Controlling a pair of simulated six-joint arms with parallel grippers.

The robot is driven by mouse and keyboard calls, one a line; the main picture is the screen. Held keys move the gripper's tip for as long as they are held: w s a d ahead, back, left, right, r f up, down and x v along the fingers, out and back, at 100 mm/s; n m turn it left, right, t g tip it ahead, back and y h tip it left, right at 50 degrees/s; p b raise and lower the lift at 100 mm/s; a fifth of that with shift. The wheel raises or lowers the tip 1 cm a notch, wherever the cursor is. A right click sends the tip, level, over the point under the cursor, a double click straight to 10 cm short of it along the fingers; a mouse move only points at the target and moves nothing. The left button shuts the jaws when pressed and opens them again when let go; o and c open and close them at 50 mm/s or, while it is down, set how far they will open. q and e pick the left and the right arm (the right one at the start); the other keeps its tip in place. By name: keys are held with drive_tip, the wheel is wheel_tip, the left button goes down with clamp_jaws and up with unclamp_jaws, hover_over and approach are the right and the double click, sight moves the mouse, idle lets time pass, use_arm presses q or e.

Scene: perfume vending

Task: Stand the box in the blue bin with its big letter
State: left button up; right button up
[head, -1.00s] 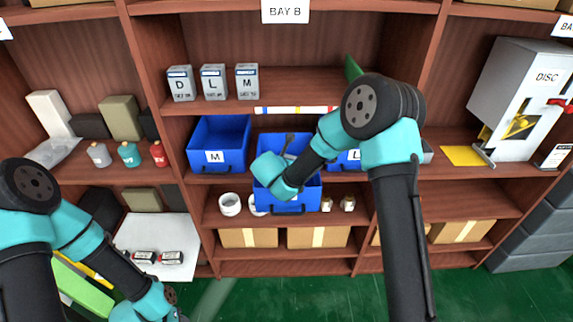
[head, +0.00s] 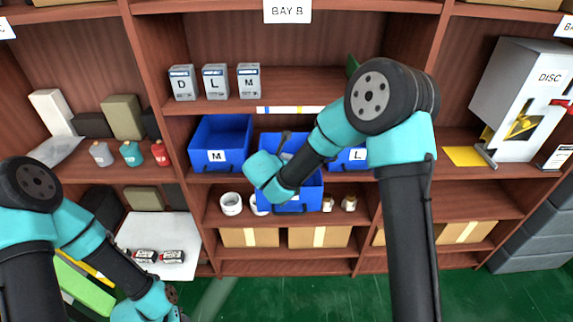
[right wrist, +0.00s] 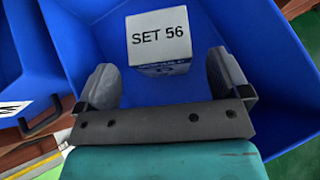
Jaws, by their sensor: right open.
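A small light-grey box marked SET 56 (right wrist: 160,38) is inside a blue bin (right wrist: 215,22) in the right wrist view. My right gripper (right wrist: 163,78) is open, with one finger on each side of the box and a gap at each. In the head view my right wrist covers much of the middle blue bin (head: 308,190) and hides its letter. Boxes lettered D (head: 182,84), L (head: 215,83) and M (head: 249,82) stand upright on the shelf above. My left gripper (head: 172,300) is low at the left, and its fingers are unclear.
A blue bin labelled M (head: 222,135) stands left of the middle bin, and one labelled L (head: 347,157) stands right, partly behind my arm. White rolls (head: 231,203) and cardboard boxes (head: 250,237) are below. A white board (head: 160,232) holds small dark-and-white items.

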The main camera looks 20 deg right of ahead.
drive_tip(key=v, duration=0.6)
drive_tip(key=shift+r, duration=0.1)
drive_tip(key=shift+c, duration=0.3)
idle(0.9)
